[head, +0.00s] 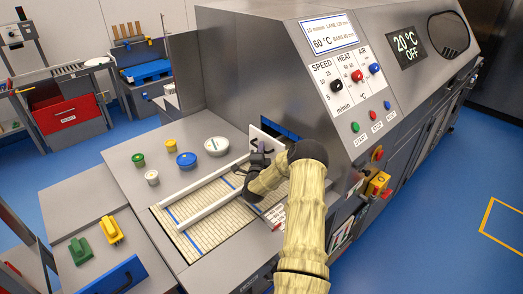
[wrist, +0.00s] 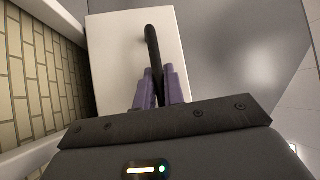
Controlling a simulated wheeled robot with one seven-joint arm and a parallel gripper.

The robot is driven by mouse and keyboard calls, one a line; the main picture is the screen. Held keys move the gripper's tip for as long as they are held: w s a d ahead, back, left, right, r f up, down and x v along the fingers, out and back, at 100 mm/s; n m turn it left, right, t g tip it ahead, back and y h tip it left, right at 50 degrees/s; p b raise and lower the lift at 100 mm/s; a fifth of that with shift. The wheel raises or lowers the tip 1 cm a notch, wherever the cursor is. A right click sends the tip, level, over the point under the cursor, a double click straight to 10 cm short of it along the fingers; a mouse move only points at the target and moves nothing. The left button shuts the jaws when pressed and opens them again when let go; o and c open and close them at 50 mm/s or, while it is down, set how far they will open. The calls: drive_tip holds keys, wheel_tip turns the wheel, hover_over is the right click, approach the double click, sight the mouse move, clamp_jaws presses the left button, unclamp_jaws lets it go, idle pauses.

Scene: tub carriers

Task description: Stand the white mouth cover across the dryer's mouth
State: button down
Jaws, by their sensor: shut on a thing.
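The white mouth cover (head: 265,137) is a flat white panel, upright or nearly so, at the dryer's mouth (head: 283,131). A dark blue strip of the mouth shows beside its upper right edge. In the wrist view the cover (wrist: 112,45) fills the middle, with a black bar handle (wrist: 152,45) on its face. My gripper (wrist: 160,88) has purple fingers shut on that handle. In the head view my gripper (head: 258,164) is over the far end of the belt, and my arm hides the cover's lower right. I cannot tell whether the cover's bottom touches the belt.
The slatted belt (head: 215,222) with blue lines and white guide rails (head: 203,193) runs to the mouth. Several round tubs and lids, including a blue one (head: 186,160), stand on the deck left of it. Green and yellow blocks (head: 111,230) sit on the near-left bench.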

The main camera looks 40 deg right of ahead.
drive_tip(key=shift+s+f+b, duration=0.15)
drive_tip(key=shift+f+b, duration=0.45)
drive_tip(key=shift+f, duration=0.25)
drive_tip(key=c, duration=1.9)
unclamp_jaws()
drive_tip(key=o, duration=0.5)
drive_tip(key=shift+d+f, duration=0.1)
drive_tip(key=shift+d, duration=0.15)
drive_tip(key=shift+a, duration=0.2)
drive_tip(key=shift+a, duration=0.1)
